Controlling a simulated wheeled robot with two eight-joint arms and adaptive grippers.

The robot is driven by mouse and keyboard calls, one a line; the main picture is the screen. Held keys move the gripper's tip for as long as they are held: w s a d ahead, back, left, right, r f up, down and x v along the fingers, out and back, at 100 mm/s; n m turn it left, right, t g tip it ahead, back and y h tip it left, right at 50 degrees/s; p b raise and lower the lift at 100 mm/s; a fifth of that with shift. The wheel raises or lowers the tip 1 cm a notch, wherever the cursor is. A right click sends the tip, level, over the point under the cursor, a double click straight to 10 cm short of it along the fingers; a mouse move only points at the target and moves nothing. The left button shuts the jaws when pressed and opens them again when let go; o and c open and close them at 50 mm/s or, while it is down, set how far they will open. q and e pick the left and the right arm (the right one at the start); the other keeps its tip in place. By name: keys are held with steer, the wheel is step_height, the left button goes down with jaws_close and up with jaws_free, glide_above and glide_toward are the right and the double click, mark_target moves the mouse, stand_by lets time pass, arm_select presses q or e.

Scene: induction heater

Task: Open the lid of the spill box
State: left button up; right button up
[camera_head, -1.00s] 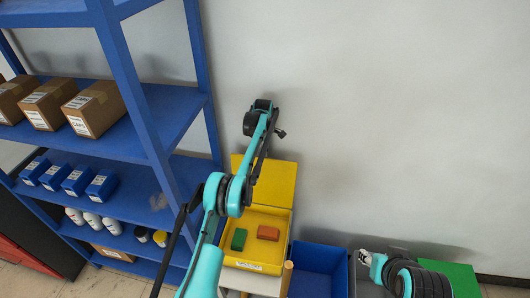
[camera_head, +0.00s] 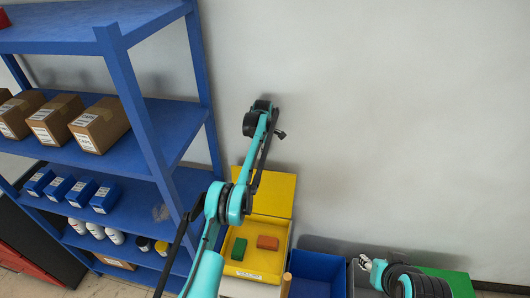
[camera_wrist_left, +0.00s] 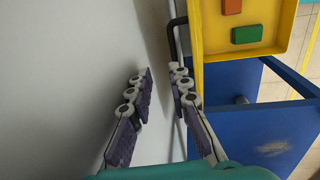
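The spill box appears to be the yellow box (camera_head: 279,262), with a green block (camera_head: 239,249) and an orange block (camera_head: 267,242) inside. Its yellow lid (camera_head: 276,193) stands raised at the back, near the wall, and the inside is exposed. My left arm crosses in front of the box in the head view, and its gripper cannot be made out there. In the left wrist view my left gripper (camera_wrist_left: 160,78) has its fingers apart with nothing between them. One finger is near a dark handle (camera_wrist_left: 172,38) beside the yellow box. My right gripper (camera_head: 365,262) is at lower right, small and unclear.
A blue shelf rack (camera_head: 150,130) with brown cartons (camera_head: 98,124) and small blue boxes stands at left. A blue bin (camera_head: 318,268) is right of the yellow box, with a green surface (camera_head: 452,280) farther right. A plain wall (camera_head: 400,130) is behind.

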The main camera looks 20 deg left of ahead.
stand_by(0.4)
arm_select(q)
step_height(320, 180, up, 12)
steer(key=s, duration=0.2)
steer(key=shift+f, duration=0.15)
stand_by(0.4)
